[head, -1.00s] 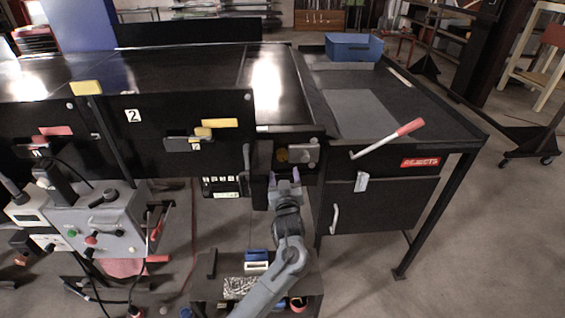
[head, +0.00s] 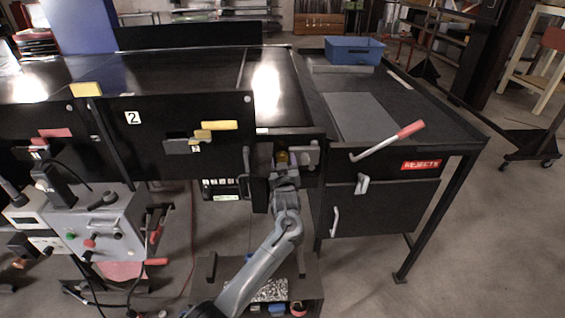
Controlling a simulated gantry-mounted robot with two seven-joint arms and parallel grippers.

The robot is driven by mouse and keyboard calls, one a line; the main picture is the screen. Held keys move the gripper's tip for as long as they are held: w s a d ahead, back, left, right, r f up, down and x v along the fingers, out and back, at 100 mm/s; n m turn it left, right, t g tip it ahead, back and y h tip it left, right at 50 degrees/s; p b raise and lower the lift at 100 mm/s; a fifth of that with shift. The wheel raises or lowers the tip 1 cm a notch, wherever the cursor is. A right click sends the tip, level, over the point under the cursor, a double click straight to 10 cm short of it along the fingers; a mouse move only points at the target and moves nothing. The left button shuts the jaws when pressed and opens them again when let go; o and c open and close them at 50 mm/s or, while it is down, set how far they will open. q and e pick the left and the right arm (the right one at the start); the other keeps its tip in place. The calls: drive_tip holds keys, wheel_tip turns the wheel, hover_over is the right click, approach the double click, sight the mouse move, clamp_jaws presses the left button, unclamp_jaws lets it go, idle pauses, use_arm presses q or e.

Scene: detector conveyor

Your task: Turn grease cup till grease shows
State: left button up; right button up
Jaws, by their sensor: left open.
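The grease cup (head: 282,157) is a small yellow-brass round piece on the dark conveyor end frame, next to a grey block (head: 309,155). My left gripper (head: 284,168) is just below and in front of the cup, pointing up at it, with its jaws open. The fingertips overlap the cup's lower edge in the picture, and I cannot tell whether they touch it. No grease can be made out at this size. My right gripper is not in view.
A red-handled lever (head: 392,141) sticks out at right above the REJECTS label (head: 421,164). A grey control box (head: 100,228) with buttons and cables stands at left. A low cart (head: 312,275) is under my arm. A blue bin (head: 354,50) sits on the table behind.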

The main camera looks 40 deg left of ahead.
use_arm(q)
drive_tip(key=c, duration=1.1)
drive_tip(key=shift+o, duration=0.2)
drive_tip(key=shift+r+m+p, duration=0.2)
drive_tip(key=shift+m+p, duration=0.4)
drive_tip(key=shift+p, duration=0.3)
drive_tip(key=shift+d+m+p, duration=0.1)
drive_tip(key=shift+m+p, duration=1)
drive_tip(key=shift+m, duration=0.1)
drive_tip(key=m+p, duration=0.2)
drive_tip(key=m, duration=0.1)
drive_tip(key=shift+w, duration=0.1)
drive_tip(key=shift+f+m+p, duration=0.15)
drive_tip(key=shift+m+p, duration=0.55)
drive_tip(key=shift+m, duration=0.3)
drive_tip(key=shift+f, duration=0.1)
drive_tip(key=o, duration=1.1)
drive_tip(key=shift+c, duration=0.2)
